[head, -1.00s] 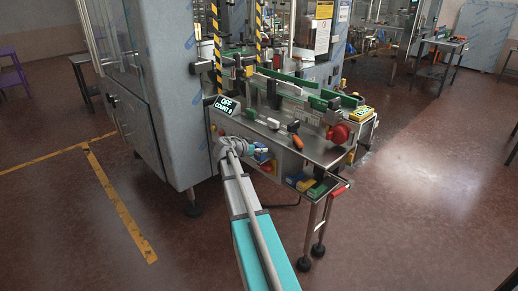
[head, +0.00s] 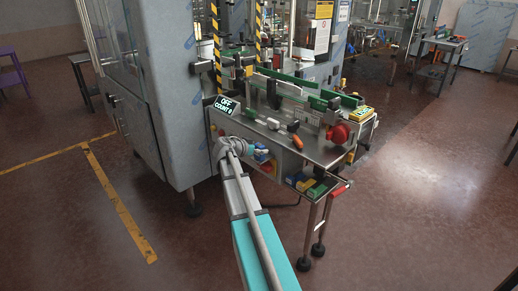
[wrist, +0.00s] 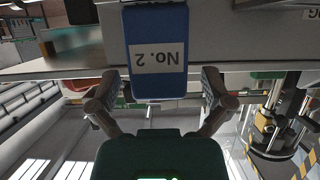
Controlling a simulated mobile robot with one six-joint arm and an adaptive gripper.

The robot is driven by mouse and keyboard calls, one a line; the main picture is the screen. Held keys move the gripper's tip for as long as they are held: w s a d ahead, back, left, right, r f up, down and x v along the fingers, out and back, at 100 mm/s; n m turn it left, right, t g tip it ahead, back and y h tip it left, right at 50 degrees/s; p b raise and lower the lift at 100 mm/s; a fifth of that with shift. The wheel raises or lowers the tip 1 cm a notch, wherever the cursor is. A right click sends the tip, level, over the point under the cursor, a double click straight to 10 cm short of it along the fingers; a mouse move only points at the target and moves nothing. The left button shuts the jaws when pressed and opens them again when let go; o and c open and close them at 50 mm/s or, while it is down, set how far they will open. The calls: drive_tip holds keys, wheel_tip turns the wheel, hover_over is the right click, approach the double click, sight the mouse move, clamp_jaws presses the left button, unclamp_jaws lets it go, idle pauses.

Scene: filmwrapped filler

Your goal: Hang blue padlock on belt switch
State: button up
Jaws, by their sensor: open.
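A blue block-shaped body with a white "No. 2" label (wrist: 158,45), which looks like the blue padlock, shows upside down at the top middle of the wrist view. Its shackle is not visible. My gripper (wrist: 160,95) is open, with one finger on each side of the blue body and a gap to each. In the head view my gripper (head: 232,148) is at the front face of the machine table, beside small blue items (head: 262,156). I cannot make out the belt switch for certain in either view.
A display reading "OFF COUNT 0" (head: 226,105) sits above my gripper. The steel table (head: 325,152) carries an orange-handled tool (head: 296,141) and a red round part (head: 339,133). Coloured items (head: 305,183) lie on a lower shelf. The grey cabinet (head: 170,90) stands left.

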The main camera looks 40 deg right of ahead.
drive_tip(key=shift+r+p, duration=4.95)
drive_tip(key=shift+r, duration=0.1)
drive_tip(key=s+a+f+n+y, duration=0.3)
drive_tip(key=s+a+n+y, duration=0.1)
drive_tip(key=a, duration=1)
drive_tip(key=s+a+f+n+y+p, duration=0.1)
drive_tip(key=s+a+f+n+y, duration=0.2)
drive_tip(key=a, duration=1.2)
drive_tip(key=s+a+f+n+g+y, duration=0.1)
drive_tip(key=s+a+f+n+y, duration=0.3)
drive_tip(key=s+a+n, duration=0.5)
drive_tip(key=a+n+y, duration=0.1)
drive_tip(key=a+y, duration=0.1)
drive_tip(key=a, duration=0.4)
drive_tip(key=shift+s+a+y+p, duration=0.2)
drive_tip(key=shift+a+y+p, duration=0.05)
drive_tip(key=shift+y+p, duration=0.05)
